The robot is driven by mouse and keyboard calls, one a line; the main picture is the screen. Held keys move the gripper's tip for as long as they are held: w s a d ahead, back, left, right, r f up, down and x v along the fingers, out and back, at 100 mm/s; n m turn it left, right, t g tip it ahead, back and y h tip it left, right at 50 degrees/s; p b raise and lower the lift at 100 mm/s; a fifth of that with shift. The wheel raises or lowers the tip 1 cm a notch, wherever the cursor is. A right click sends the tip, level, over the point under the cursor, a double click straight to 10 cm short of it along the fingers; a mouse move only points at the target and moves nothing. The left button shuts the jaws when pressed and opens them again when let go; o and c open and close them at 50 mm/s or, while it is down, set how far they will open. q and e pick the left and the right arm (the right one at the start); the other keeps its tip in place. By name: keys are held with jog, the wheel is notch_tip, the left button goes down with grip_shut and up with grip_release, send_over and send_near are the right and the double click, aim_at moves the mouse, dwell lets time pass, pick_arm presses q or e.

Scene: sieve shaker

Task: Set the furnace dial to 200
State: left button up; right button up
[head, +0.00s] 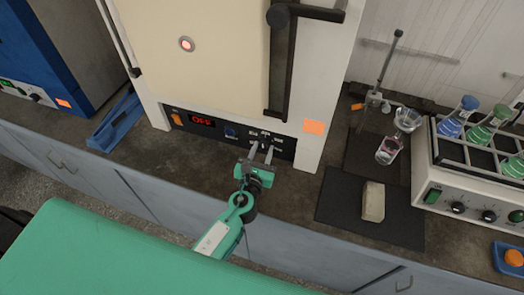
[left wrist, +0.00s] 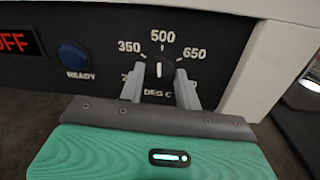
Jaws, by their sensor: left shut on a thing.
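The furnace (head: 225,70) is a cream and white box with a dark control panel. Its dial (left wrist: 158,68) is a small dark knob in the left wrist view, with a light mark on it pointing up, roughly at 500. The labels 350, 500 and 650 are readable around it; lower labels are partly hidden by the fingers. My left gripper (head: 262,155) is at the panel, its two fingers shut on the dial from either side. The display (head: 201,121) reads OFF in red. My right gripper is not in view.
A blue READY button (left wrist: 74,55) and an orange switch (head: 177,119) sit left of the dial. The door handle (head: 280,70) hangs above. A dark mat (head: 335,210) with a pale block (head: 373,201) and a flask shaker (head: 460,185) stand to the right.

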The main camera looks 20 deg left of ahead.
pick_arm(q)
jog(key=n, duration=0.5)
jog(key=shift+n, duration=0.3)
jog(key=n, duration=0.2)
jog(key=shift+a+n+g, duration=0.1)
jog(key=shift+n+g, duration=0.2)
jog(key=n, duration=0.3)
jog(key=shift+r+h, duration=0.1)
jog(key=shift+h, duration=0.2)
jog(key=n, duration=0.3)
jog(key=shift+a+n, duration=0.1)
jog(key=shift+n, duration=0.3)
jog(key=n+h, duration=0.1)
jog(key=n, duration=0.5)
jog(key=shift+n, duration=0.7)
